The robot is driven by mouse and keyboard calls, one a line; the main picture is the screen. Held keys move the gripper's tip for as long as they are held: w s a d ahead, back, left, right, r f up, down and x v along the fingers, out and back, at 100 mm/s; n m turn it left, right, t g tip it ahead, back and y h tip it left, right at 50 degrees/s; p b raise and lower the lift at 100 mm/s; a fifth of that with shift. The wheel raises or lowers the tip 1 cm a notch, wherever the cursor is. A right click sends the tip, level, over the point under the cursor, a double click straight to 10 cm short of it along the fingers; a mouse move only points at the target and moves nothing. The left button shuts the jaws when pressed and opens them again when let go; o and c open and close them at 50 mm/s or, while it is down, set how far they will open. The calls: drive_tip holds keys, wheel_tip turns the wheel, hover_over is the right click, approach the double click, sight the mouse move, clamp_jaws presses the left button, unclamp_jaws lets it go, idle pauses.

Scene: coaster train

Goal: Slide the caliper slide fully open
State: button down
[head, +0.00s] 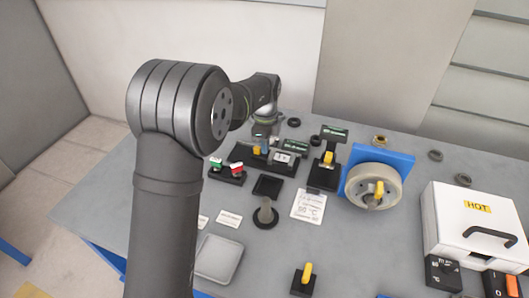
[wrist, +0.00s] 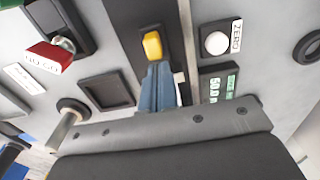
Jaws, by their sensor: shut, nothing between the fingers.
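The caliper is a dark rail (wrist: 128,18) with a yellow slide knob (wrist: 152,46), seen in the wrist view beside a round button labelled ZERO (wrist: 215,43). Its small green display (wrist: 222,84) reads about 50.0, partly cut off. In the head view the yellow knob (head: 257,150) sits on the caliper's black base at the far side of the table. My gripper (wrist: 157,72) is shut and empty, its blue-grey fingertips at the near side of the knob in the wrist view. Whether they touch it I cannot tell. In the head view the fingers are mostly hidden.
A red NO GO gauge (wrist: 50,57) stands left of the rail, with a square black tray (wrist: 106,90) and a peg (wrist: 68,120) nearby. Right of the caliper are another yellow-knobbed device (head: 328,157), a wheel on a blue plate (head: 372,187) and a white HOT box (head: 470,222).

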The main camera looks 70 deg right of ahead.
drive_tip(key=shift+w, duration=1.2)
drive_tip(key=shift+r, duration=0.1)
drive_tip(key=shift+s+r, duration=0.2)
drive_tip(key=shift+r, duration=0.8)
drive_tip(key=shift+s+r, duration=0.15)
drive_tip(key=shift+r, duration=0.8)
drive_tip(key=shift+f, duration=0.15)
drive_tip(key=f, duration=0.4)
drive_tip(key=shift+w, duration=0.25)
drive_tip(key=shift+s+r, duration=0.1)
drive_tip(key=shift+s, duration=0.25)
drive_tip(key=shift+r, duration=0.1)
